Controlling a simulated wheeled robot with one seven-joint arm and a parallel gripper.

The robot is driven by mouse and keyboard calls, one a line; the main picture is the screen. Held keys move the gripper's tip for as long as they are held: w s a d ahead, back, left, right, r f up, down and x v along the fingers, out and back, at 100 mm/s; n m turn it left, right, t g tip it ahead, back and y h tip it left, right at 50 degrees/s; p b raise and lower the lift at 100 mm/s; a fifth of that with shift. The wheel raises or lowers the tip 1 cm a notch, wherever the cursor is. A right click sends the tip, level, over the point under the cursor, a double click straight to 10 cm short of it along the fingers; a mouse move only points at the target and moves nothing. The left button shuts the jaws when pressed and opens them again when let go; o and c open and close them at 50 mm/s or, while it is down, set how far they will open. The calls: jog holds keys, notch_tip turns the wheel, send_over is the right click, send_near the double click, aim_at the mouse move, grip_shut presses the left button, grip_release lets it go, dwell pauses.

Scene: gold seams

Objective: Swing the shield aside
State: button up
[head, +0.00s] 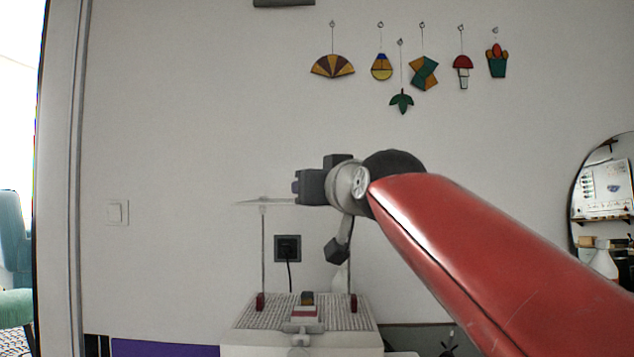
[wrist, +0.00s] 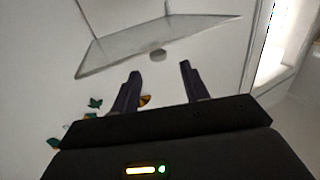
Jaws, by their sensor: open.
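The shield is a clear, thin plate, seen nearly edge-on in the head view (head: 252,201) at the top of a thin rod above a white machine (head: 255,341). In the wrist view the shield (wrist: 115,48) spans the upper middle, with a small round grey knob (wrist: 158,54) near its lower edge. My gripper (wrist: 159,70) is open, its two dark fingers pointing at the shield, with the knob in line with the gap between them. The fingers appear empty. In the head view my gripper (head: 296,188) is beside the shield's right part and hides some of it.
The machine has a ribbed light top, two rods with red feet and a small block in the middle. A wall socket (head: 288,248) with a black cord is behind. Coloured glass ornaments (head: 424,73) hang high on the wall. A mirror (head: 586,203) is at right.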

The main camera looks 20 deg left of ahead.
jog(key=shift+p+x, duration=0.45)
jog(key=shift+x, duration=1.65)
grip_shut()
